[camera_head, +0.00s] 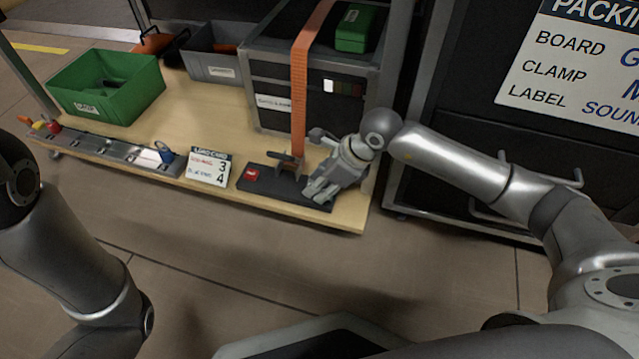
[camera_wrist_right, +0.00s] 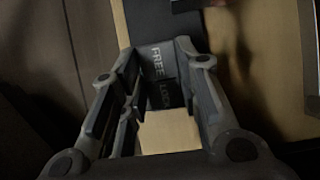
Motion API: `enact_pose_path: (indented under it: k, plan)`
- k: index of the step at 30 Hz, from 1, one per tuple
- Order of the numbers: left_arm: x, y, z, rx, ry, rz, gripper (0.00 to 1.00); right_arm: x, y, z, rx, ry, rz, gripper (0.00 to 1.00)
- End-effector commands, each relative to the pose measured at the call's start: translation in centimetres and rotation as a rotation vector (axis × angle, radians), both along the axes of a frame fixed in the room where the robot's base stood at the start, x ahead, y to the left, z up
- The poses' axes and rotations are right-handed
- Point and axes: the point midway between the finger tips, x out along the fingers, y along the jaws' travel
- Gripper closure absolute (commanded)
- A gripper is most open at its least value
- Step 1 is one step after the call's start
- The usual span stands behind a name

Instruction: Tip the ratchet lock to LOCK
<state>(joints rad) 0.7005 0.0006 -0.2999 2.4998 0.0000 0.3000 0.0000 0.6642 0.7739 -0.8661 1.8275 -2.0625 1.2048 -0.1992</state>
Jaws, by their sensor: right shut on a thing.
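The ratchet (camera_head: 285,165) with its brown frame and dark handle sits on a dark base board (camera_head: 262,178) at the shelf's front edge. An orange strap (camera_head: 299,100) runs down to the board. My right gripper (camera_head: 315,190) is low at the board's right end, beside the ratchet. In the right wrist view its fingers (camera_wrist_right: 164,90) are around a small dark part, apparently the ratchet lock, mostly hidden by the fingers. The dark plate there bears the words FREE (camera_wrist_right: 158,62) and LOCK (camera_wrist_right: 165,95). The lock's tilt cannot be made out. My left gripper is out of view.
A load card (camera_head: 208,169) stands left of the board, beside a metal rail (camera_head: 110,150). A green bin (camera_head: 105,88) and a grey bin (camera_head: 212,62) stand behind. A black case (camera_head: 270,85) stands close behind the ratchet. The floor in front is clear.

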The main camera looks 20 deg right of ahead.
Motion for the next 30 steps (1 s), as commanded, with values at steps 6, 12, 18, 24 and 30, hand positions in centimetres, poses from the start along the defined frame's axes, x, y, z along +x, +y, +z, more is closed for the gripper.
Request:
enact_pose_path:
  k: [6, 12, 18, 24, 30]
  plan:
    - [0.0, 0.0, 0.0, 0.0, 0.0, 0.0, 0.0, 0.0, 0.0, 0.0, 0.005, -0.003, 0.0, 0.94]
    - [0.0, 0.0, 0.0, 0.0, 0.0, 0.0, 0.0, 0.0, 0.0, 0.0, 0.004, -0.003, 0.0, 0.66]
    - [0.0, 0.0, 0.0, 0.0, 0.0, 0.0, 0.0, 0.0, 0.0, 0.0, 0.004, -0.003, 0.0, 0.48]
    - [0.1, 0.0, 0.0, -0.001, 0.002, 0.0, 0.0, 0.0, 0.0, 0.0, 0.004, -0.003, 0.0, 0.48]
    - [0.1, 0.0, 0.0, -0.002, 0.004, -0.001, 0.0, -0.2, -0.6, 1.2, 0.003, -0.006, -0.001, 0.48]
